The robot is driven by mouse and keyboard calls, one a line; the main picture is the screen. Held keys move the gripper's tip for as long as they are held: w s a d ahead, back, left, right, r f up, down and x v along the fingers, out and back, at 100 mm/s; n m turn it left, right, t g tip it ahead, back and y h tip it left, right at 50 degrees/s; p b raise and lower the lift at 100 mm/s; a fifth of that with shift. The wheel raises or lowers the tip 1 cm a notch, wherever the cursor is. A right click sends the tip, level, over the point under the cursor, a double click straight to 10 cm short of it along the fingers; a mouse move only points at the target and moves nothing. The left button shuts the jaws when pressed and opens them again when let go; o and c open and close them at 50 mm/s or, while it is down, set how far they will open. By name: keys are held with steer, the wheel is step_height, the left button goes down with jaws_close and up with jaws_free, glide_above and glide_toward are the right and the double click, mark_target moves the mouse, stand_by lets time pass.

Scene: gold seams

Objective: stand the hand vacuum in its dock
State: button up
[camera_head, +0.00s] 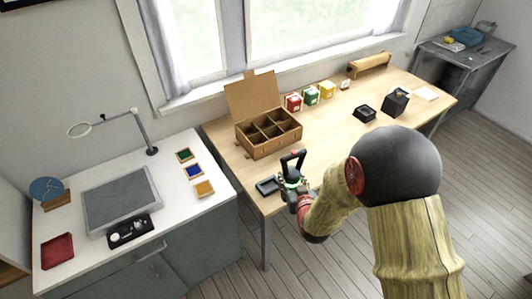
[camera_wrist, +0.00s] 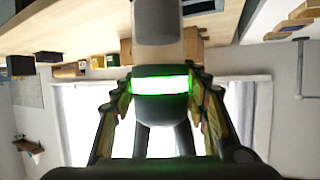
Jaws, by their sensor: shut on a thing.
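My gripper (camera_head: 294,194) is at the near left end of the wooden table, its fingers on both sides of the hand vacuum (camera_head: 293,161). In the wrist view my gripper (camera_wrist: 160,86) is shut on the vacuum's dark body (camera_wrist: 160,108), which has a glowing green band and a pale section above it. A black loop-shaped part of the vacuum stands up above the fingers in the head view. A flat dark tray (camera_head: 268,186) lies just left of it. Another low black holder (camera_head: 363,111) sits farther along the table. I cannot tell which of these is the dock.
An open cardboard box with compartments (camera_head: 268,134) stands behind my gripper. Red, green and yellow boxes (camera_head: 310,95) line the window side. A black block (camera_head: 396,101) stands at the right. A white bench (camera_head: 90,190) is at the left. The table's middle is fairly clear.

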steer(key=w+a+r+n+y+p, duration=0.1)
steer(key=w+a+r, duration=0.5)
steer(key=a+r, duration=0.15)
step_height(320, 180, down, 6)
steer(key=b, duration=0.1)
steer(key=shift+w+a, duration=0.2)
steer(key=shift+w, duration=0.15)
steer(key=shift+s+b, duration=0.1)
steer(key=shift+b, duration=0.3)
steer(key=shift+f+b, duration=1.5)
steer(key=shift+b, duration=0.1)
stand_by(0.4)
stand_by(0.4)
steer(key=o, duration=1.3)
steer(key=shift+o, duration=0.6)
steer(key=shift+s+f, duration=0.1)
steer(key=shift+f, duration=0.05)
steer(key=o, duration=0.3)
